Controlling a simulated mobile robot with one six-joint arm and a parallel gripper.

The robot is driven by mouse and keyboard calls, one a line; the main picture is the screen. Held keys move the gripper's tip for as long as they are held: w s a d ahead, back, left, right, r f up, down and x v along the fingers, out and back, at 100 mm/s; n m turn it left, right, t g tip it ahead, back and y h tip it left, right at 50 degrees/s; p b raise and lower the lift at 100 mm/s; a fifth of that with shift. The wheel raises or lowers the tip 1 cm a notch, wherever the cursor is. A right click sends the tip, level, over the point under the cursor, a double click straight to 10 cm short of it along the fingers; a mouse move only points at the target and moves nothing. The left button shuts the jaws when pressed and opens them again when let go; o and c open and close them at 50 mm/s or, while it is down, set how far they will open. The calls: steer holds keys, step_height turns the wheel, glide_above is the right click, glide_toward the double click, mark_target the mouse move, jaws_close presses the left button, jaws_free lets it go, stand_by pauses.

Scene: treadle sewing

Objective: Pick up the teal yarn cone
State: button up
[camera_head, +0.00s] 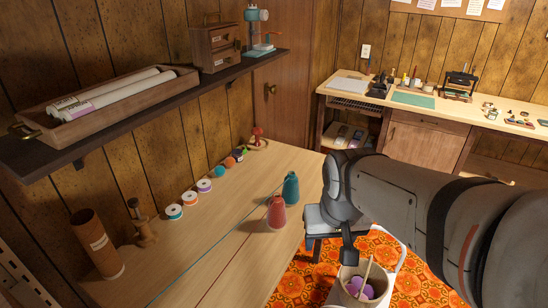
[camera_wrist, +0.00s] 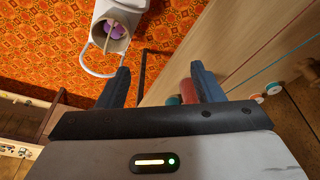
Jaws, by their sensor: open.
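The teal yarn cone (camera_head: 291,188) stands upright on the light wooden table (camera_head: 215,245), near its right edge. A red yarn cone (camera_head: 277,213) stands close beside it, nearer to me. My gripper (camera_head: 349,257) is past the table's right edge, to the right of and lower in the picture than both cones. In the wrist view my gripper (camera_wrist: 161,78) has its two dark fingers apart with nothing held between them. The red cone (camera_wrist: 187,92) shows partly behind the right finger there.
Thread spools (camera_head: 204,185) line the table's wall side. A brown cardboard tube (camera_head: 97,243) stands at the near left. A dark shelf (camera_head: 150,112) overhangs the left. A chair (camera_head: 322,218) and a bucket with yarn (camera_head: 362,284) stand beside the table.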

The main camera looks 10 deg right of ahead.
steer(key=shift+o, duration=0.3)
steer(key=w+m, duration=0.1)
steer(key=w, duration=1)
steer(key=shift+w+h, duration=0.3)
steer(key=shift+w, duration=0.05)
steer(key=m+t+h, duration=0.1)
steer(key=m+t, duration=0.1)
steer(key=m, duration=0.1)
glide_above(292, 179)
steer(key=s+a, duration=0.1)
steer(key=s, duration=0.1)
step_height(292, 179, down, 11)
steer(key=shift+w+a+f, duration=0.1)
steer(key=shift+f, duration=0.05)
steer(key=x, duration=0.4)
steer(key=p+x, duration=0.1)
steer(key=x, duration=0.3)
steer(key=shift+w, duration=0.3)
steer(key=shift+c, duration=0.2)
steer(key=c, duration=1.2)
